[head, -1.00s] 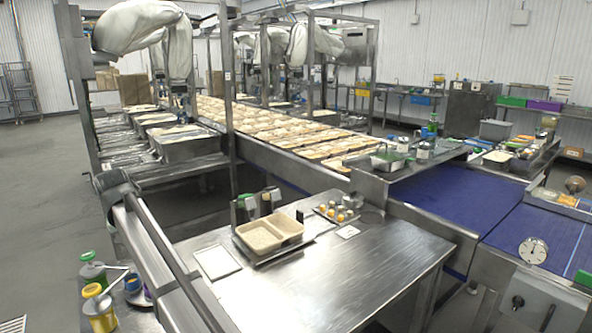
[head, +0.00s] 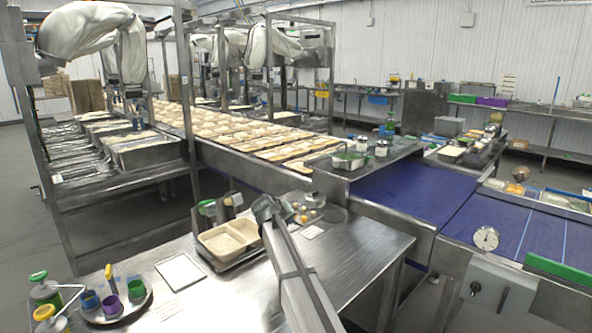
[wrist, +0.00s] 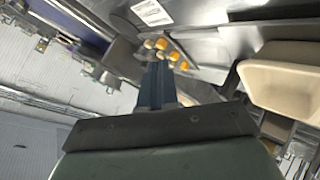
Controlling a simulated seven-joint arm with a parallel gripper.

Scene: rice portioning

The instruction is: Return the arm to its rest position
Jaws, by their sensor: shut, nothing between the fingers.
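My gripper (wrist: 157,72) shows in the wrist view with its dark fingers together and nothing between them. In the head view my arm reaches up from the bottom edge over the steel table (head: 362,250), and its end is just right of the beige two-compartment tray (head: 203,238). The fingertips cannot be made out there. The tray also shows at the right of the wrist view (wrist: 250,92), apart from the fingers. One tray compartment seems to hold a pale fill.
Small orange and yellow pieces (wrist: 183,64) lie beyond the fingertips. A white-framed sheet (head: 181,272) lies left of the tray. A round holder with coloured cups (head: 110,303) stands at the lower left. Blue conveyors (head: 405,190) run behind. The table's right part is clear.

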